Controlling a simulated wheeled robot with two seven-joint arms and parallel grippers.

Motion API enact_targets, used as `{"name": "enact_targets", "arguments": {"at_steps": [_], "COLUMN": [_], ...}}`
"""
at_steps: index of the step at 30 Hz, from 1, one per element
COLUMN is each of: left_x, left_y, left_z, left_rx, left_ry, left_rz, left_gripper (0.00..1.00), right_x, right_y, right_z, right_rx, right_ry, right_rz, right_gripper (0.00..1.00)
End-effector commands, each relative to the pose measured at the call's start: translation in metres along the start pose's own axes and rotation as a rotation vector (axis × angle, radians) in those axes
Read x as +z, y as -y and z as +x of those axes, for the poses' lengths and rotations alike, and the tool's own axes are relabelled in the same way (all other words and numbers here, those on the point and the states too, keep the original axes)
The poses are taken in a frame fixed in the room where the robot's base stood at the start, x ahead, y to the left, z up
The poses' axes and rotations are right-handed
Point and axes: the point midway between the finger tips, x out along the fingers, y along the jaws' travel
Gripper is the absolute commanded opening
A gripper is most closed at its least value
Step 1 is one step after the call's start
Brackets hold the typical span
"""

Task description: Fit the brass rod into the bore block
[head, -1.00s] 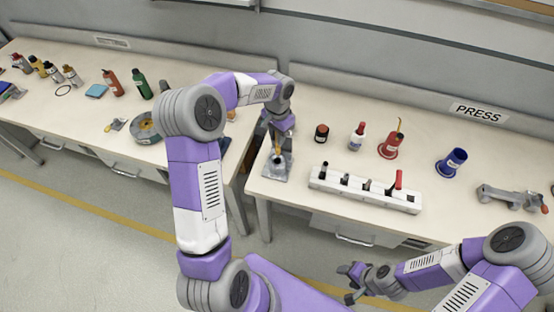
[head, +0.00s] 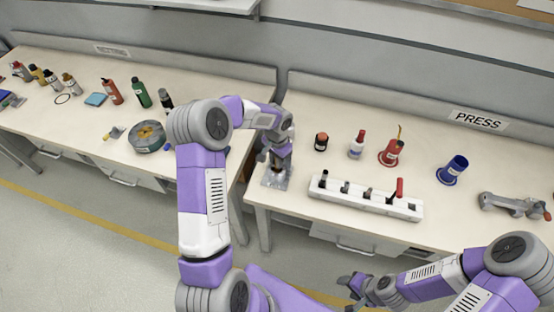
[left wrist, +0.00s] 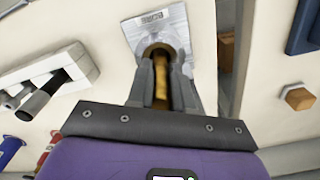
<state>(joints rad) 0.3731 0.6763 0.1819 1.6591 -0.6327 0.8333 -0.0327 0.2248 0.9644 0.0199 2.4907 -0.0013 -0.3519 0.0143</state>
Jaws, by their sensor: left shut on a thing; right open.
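The bore block (head: 272,182) is a grey block on a light metal plate near the left front corner of the right bench. In the left wrist view its labelled plate (left wrist: 158,22) and dark round opening lie straight beyond my fingertips. My left gripper (head: 278,162) is low over the block, pointing down. It is shut on the brass rod (left wrist: 161,78), which shows golden between the fingers and lines up with the opening. The fingers hide how deep the rod's lower end sits. My right gripper (head: 350,291) is open and empty, in front of the bench.
A white rack (head: 365,197) with dark pieces and a red-handled tool stands right of the block. Behind it are a dark jar (head: 321,142), a glue bottle (head: 357,146), a red holder (head: 391,153) and a blue cup (head: 453,170). A gap separates the two benches.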

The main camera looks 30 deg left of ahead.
Motion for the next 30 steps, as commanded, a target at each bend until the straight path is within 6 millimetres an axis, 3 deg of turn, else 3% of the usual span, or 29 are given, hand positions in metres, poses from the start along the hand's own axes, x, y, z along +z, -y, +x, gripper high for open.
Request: {"name": "enact_targets", "arguments": {"at_steps": [1,6,17,30], "left_x": [0.0,0.0,0.0,-0.001], "left_y": [0.0,0.0,0.0,0.0], "left_z": [0.002,0.001,-0.005,-0.093], "left_rx": [0.0,0.0,0.0,-0.002], "left_ry": [0.0,0.0,0.0,-0.003], "left_rz": [0.0,0.0,-0.001,0.0], "left_gripper": [0.24,0.46,0.46,0.46], "right_x": [0.0,0.0,0.0,0.001], "right_y": [-0.001,0.0,0.001,0.004], "right_z": [0.001,0.001,-0.004,-0.011], "right_rx": [0.0,0.0,0.0,0.0], "right_ry": [0.0,0.0,0.0,0.0], "right_rz": [0.0,0.0,0.0,0.0], "right_gripper": [0.55,0.55,0.55,0.55]}}
